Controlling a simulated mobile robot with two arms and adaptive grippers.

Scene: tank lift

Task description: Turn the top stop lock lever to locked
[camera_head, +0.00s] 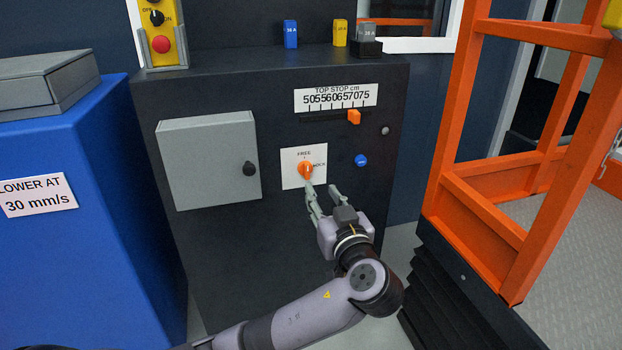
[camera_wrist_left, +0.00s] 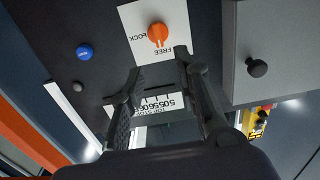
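The top stop lock lever (camera_head: 305,171) is a small orange knob on a white plate (camera_head: 289,180) marked FREE above and LOCK to the right. It looks roughly upright, in line with FREE, though its exact angle is hard to tell. The lever also shows in the left wrist view (camera_wrist_left: 158,34), on its plate (camera_wrist_left: 177,14). My left gripper (camera_head: 320,189) is open and empty, just below and right of the lever in the head view. In the wrist view its fingertips (camera_wrist_left: 160,62) are spread, apart from the lever. My right gripper is not in view.
Above is the TOP STOP scale (camera_head: 336,97) with an orange slider (camera_head: 354,117). A blue button (camera_head: 361,160) is to the right. A grey door (camera_head: 207,160) with a black knob is to the left. An orange frame (camera_head: 487,215) stands at right.

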